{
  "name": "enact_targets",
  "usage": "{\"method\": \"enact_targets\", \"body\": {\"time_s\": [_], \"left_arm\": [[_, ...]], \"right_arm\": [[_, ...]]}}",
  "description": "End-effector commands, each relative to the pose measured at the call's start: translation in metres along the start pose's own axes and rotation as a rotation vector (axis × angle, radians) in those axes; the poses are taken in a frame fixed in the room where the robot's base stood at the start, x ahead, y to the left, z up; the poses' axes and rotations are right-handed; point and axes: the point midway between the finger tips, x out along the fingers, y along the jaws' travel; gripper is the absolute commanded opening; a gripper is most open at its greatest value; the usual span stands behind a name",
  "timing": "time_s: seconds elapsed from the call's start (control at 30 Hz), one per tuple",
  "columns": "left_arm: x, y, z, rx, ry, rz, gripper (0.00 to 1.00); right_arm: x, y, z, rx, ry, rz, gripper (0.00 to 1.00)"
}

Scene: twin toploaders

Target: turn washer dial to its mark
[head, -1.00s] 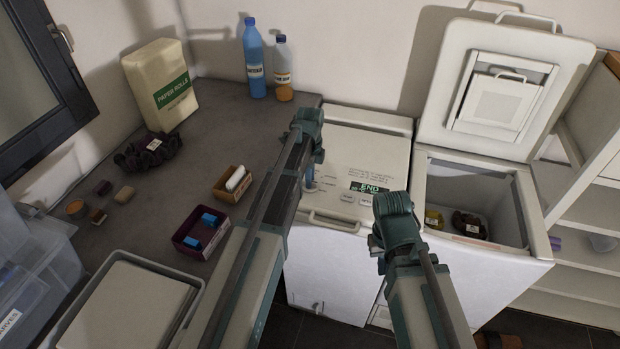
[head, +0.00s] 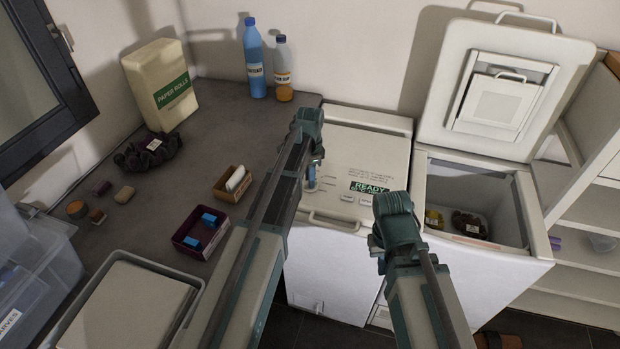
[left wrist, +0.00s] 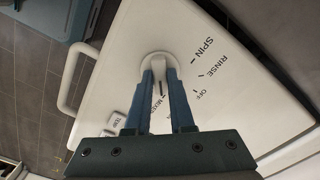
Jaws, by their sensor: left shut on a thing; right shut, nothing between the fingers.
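The closed washer (head: 375,135) stands right of the counter, its panel display (head: 369,187) reading READY. In the left wrist view its white round dial (left wrist: 158,60) has SPIN, RINSE, OFF and a partly hidden label printed around it. My left gripper (head: 312,180) is shut on the dial; its blue fingers (left wrist: 160,82) clasp the raised grip in the left wrist view. A short dark line shows between the fingers, near the partly hidden label. In the head view the dial is mostly hidden by my gripper. My right gripper (head: 378,258) is shut and empty, in front of the washer panel.
A second toploader (head: 520,215) stands open at right, its lid (head: 445,110) raised and dark items inside. The counter (head: 215,130) at left holds bottles, paper rolls, small boxes and a dark cloth bundle. A STOP button (left wrist: 117,121) sits near my left fingers.

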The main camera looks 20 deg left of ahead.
Motion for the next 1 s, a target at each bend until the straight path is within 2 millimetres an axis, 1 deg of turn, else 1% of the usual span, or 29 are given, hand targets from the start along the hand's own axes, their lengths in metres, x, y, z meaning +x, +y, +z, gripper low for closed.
{"method": "enact_targets", "body": {"time_s": [0.6,0.8,1.0], "left_arm": [[0.0000,-0.0001,0.0000,-0.572,0.000,0.000,0.00],[0.0000,0.0000,0.0000,-0.718,0.000,0.000,0.00],[0.0000,-0.0001,0.0000,-0.820,0.000,0.000,0.00]], "right_arm": [[0.0000,0.0000,0.0000,0.000,0.000,0.000,0.00],[0.0000,0.0000,0.0000,0.000,0.000,0.000,0.00],[0.0000,0.0000,0.0000,0.000,0.000,0.000,0.00]]}}
